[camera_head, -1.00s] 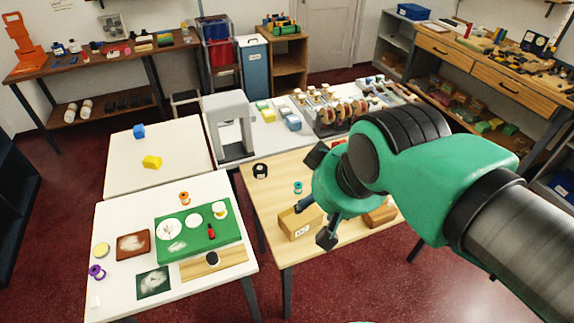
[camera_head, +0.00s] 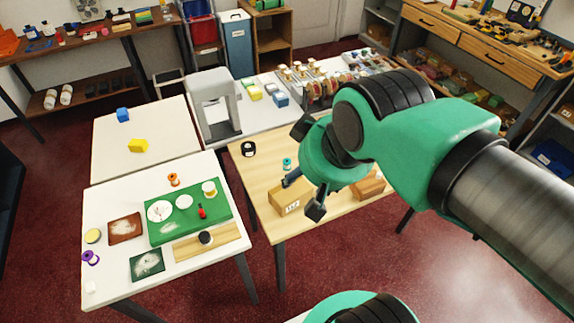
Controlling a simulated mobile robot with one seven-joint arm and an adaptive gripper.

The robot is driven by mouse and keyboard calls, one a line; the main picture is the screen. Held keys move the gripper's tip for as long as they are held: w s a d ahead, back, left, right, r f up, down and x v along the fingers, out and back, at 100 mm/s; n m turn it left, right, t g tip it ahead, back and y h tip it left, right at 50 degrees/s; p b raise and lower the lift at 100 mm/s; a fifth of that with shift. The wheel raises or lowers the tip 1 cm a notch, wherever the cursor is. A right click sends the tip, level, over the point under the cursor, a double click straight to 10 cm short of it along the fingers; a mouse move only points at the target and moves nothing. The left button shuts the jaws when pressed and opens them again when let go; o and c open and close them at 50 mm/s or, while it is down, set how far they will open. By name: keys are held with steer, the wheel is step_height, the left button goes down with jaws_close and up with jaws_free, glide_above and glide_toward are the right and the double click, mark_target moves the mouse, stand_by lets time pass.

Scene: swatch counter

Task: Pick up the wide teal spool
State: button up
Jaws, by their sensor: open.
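A small teal spool (camera_head: 287,164) stands on the light wooden table (camera_head: 262,213), left of my gripper in the head view. How wide it is is hard to tell at this size. My gripper (camera_head: 303,195) is open, with its dark fingers spread. It appears in front of the table and overlaps a cardboard box (camera_head: 288,201) in the picture. I see nothing between the fingers. The teal spool looks clear of the fingers, but its true distance from them cannot be told.
A black spool (camera_head: 248,149) stands at the table's left back edge. A brown block (camera_head: 368,187) lies to the right, partly behind my arm. The white table (camera_head: 107,205) at left holds a green mat (camera_head: 160,233), an orange spool (camera_head: 173,180) and a purple spool (camera_head: 90,257).

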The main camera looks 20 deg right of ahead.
steer(key=shift+w, duration=0.15)
steer(key=m+g+p, duration=0.2)
steer(key=g+p, duration=0.1)
steer(key=g, duration=0.1)
glide_above(287, 161)
steer(key=s, duration=0.2)
step_height(287, 161, down, 32)
steer(key=shift+w+a, duration=0.1)
steer(key=shift+w, duration=0.1)
steer(key=shift+f, duration=0.1)
steer(key=shift+w+f+b, duration=0.15)
steer(key=shift+f+b, duration=0.05)
steer(key=shift+f, duration=1.2)
steer(key=shift+w+f+b, duration=0.2)
steer(key=shift+f+b, duration=0.05)
steer(key=shift+f, duration=1.15)
steer(key=shift+w+f+b, duration=0.15)
steer(key=shift+f+b, duration=0.05)
steer(key=shift+f, duration=1.2)
